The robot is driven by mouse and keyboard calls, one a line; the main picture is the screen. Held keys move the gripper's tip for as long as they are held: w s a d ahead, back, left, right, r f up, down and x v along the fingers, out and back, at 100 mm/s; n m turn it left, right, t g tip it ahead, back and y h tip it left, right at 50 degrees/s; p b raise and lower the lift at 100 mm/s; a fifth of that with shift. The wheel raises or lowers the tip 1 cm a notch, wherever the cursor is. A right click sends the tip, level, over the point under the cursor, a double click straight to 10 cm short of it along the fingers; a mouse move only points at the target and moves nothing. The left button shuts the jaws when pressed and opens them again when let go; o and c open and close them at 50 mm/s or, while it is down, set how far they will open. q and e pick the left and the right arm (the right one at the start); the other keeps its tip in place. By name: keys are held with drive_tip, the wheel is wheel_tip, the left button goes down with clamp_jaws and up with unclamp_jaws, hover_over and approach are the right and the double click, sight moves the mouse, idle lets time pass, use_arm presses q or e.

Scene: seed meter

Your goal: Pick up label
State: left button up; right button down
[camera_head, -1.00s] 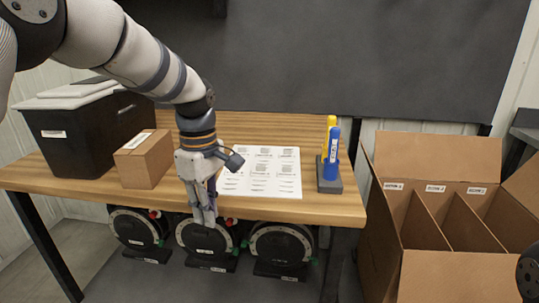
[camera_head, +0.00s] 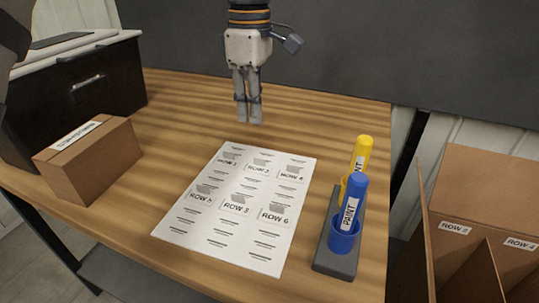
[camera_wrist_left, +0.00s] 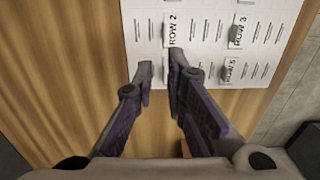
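A white label sheet (camera_head: 190,232) lies flat on the wooden table, printed with several labels. My left gripper (camera_head: 248,118) points down above the table, near the sheet's far edge in the head view. In the left wrist view its fingertips (camera_wrist_left: 159,80) have a narrow empty gap between them, beside the ROW 2 label. Whether a fingertip touches the sheet cannot be told. My right gripper is not in view.
A blue paint marker (camera_head: 351,212) and a yellow one (camera_head: 360,155) stand in a dark holder (camera_head: 335,262) right of the sheet. A cardboard box (camera_head: 90,160) and a black bin (camera_head: 100,90) are at left. A divided carton (camera_head: 480,195) is at right.

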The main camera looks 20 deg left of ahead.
sight(255, 165)
use_arm(q)
drive_tip(key=f, duration=0.6)
drive_tip(key=s+f, duration=0.1)
drive_tip(key=f, duration=0.2)
drive_tip(key=shift+d+f, duration=0.1)
drive_tip(key=shift+d, duration=0.2)
drive_tip(key=shift+w+f, duration=0.1)
drive_tip(key=shift+f, duration=0.35)
clamp_jaws()
drive_tip(key=shift+r, duration=0.15)
